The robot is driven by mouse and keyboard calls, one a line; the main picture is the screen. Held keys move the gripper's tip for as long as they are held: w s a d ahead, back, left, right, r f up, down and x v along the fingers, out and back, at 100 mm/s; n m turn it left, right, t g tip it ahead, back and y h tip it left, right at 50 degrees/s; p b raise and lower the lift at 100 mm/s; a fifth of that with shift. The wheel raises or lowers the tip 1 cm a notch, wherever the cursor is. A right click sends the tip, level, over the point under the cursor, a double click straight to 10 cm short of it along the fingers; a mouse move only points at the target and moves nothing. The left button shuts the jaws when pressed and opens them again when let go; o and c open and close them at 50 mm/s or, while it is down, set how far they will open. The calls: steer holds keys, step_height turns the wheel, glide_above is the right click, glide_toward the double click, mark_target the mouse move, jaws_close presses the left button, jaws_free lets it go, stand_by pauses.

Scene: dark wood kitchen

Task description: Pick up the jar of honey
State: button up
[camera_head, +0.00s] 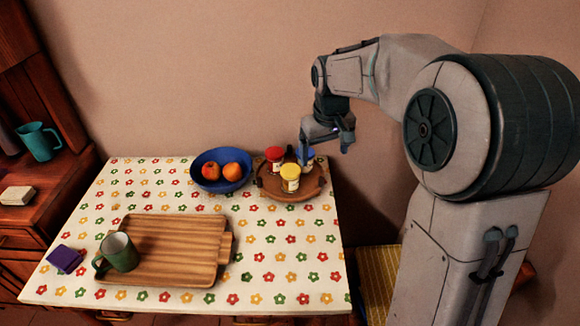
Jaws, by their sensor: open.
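Three small jars stand close together on a round wooden tray (313,190) at the back right of the table. One has a yellow lid (290,178) and a pale label, one a red lid (275,155), and one a blue lid (307,153). The labels are too small to read, so I cannot tell for sure which jar is honey; the yellow-lidded one may be it. My gripper (324,154) is open and empty, fingers downward, by the blue-lidded jar and partly in front of it. Whether a finger touches that jar is unclear.
A blue bowl (210,184) with orange-red fruit stands left of the tray. A wooden board (180,245) with a green mug (120,252) lies in front, and a purple cloth-like item (65,259) at left. The table's front right is clear. The wall is close behind.

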steer(key=w+a+f+n, duration=0.1)
steer(key=w+a+f, duration=0.3)
steer(key=w, duration=0.5)
steer(key=n+p, duration=0.1)
steer(key=n, duration=0.1)
glide_toward(290, 170)
steer(key=shift+g+y, duration=0.4)
steer(key=f, duration=0.2)
steer(key=w+f, duration=0.1)
steer(key=f, duration=0.2)
steer(key=f+p, duration=0.1)
steer(key=f, duration=0.1)
steer(key=shift+w+d+f, duration=0.15)
steer(key=shift+w+d, duration=0.05)
steer(key=shift+w, duration=0.2)
steer(key=shift+w+a+f+p, duration=0.1)
steer(key=shift+f+p, duration=0.35)
steer(key=shift+f, duration=0.9)
steer(key=shift+w+a+f+p, duration=0.1)
steer(key=shift+f+p, duration=0.35)
steer(key=shift+f, duration=0.85)
steer(key=shift+c, duration=0.4)
steer(key=c, duration=1.2)
